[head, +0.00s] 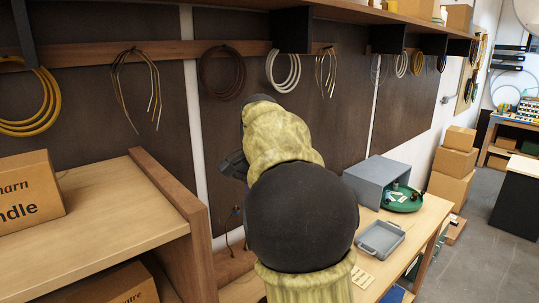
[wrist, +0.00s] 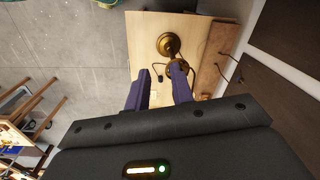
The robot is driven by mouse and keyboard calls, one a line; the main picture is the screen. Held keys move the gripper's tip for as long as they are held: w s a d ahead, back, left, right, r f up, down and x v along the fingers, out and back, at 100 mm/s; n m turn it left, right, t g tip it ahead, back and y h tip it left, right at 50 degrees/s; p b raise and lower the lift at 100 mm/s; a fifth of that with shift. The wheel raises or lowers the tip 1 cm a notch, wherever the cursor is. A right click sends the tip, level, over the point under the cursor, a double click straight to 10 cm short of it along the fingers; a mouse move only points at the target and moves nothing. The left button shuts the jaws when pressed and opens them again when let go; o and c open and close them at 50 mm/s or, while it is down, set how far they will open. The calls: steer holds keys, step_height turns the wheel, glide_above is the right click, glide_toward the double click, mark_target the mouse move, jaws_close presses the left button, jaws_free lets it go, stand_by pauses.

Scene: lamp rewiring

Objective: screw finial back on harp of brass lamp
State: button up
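The brass lamp (wrist: 169,44) shows in the wrist view as a round brass shape on the light wooden bench top (wrist: 195,27), just beyond my fingertips. A cord curls near it, and a small dark piece lies to its left. I cannot make out the harp or the finial in either view. In the head view my arm hides the lamp.
In the head view, a green round tray (head: 404,205) of small parts stands by a grey box (head: 372,171), with a shallow grey tray (head: 381,238) in front. A wooden shelf unit (head: 110,205) with a cardboard box (head: 25,192) stands left. Cable coils hang on the wall.

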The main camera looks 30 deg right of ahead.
steer(key=s+a+f+n+b, duration=0.1)
steer(key=s+a+f+n, duration=0.2)
steer(key=f, duration=0.6)
steer(key=s+a+f+n+t+b, duration=0.1)
steer(key=s+a+f+n, duration=0.2)
steer(key=s+f+n, duration=0.2)
steer(key=s+a+f+n+t+b, duration=0.1)
steer(key=s+a+f+n, duration=0.2)
steer(key=f, duration=0.9)
steer(key=s+n, duration=0.1)
steer(key=s, duration=0.2)
steer(key=shift+s+a+f, duration=0.3)
steer(key=shift+s+a, duration=0.05)
steer(key=shift+s, duration=0.05)
